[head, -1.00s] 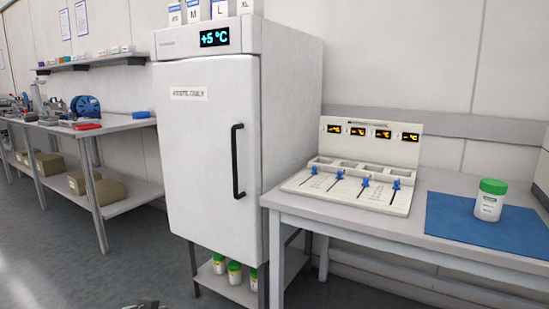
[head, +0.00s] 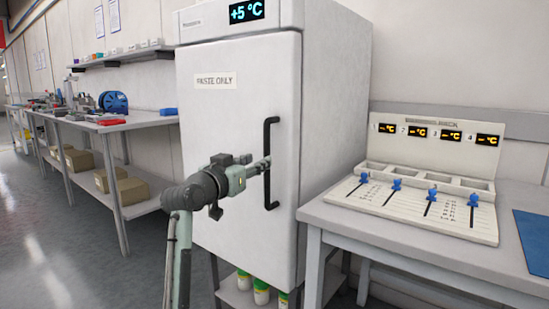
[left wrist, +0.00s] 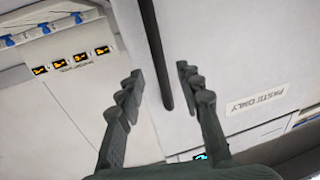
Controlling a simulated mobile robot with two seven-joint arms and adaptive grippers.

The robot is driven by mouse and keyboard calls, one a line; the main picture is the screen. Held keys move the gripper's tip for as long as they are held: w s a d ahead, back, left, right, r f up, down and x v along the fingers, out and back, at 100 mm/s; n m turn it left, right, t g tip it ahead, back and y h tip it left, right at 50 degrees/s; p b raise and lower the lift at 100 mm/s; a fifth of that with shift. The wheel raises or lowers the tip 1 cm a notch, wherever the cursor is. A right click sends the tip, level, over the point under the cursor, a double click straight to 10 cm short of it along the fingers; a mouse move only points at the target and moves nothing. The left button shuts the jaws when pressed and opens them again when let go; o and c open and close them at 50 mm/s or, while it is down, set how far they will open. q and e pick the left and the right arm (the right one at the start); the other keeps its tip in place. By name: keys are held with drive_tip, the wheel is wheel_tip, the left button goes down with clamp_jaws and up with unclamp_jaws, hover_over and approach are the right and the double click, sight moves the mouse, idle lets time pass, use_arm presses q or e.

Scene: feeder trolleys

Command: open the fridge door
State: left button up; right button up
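The white fridge door (head: 228,125) is shut, with a label and a black vertical bar handle (head: 267,188) near its right edge. My left gripper (head: 262,166) is at the handle, around mid-height, reaching in from the left. In the left wrist view its two fingers are spread apart (left wrist: 160,75), and the dark handle bar (left wrist: 156,45) shows between the fingertips, with gaps on both sides. Whether the tips reach fully around the bar cannot be told. My right gripper is not in view.
A grey table (head: 340,212) with a slotted rack unit (head: 480,225) stands right of the fridge. A workbench (head: 130,122) with tools and boxes is at the left. Green-lidded jars (head: 261,292) stand under the fridge. The floor (head: 60,240) at front left is clear.

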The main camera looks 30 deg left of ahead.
use_arm(q)
drive_tip(key=w, duration=0.6)
drive_tip(key=shift+w+a, duration=0.15)
drive_tip(key=shift+a, duration=0.15)
drive_tip(key=shift+f, duration=0.1)
clamp_jaws()
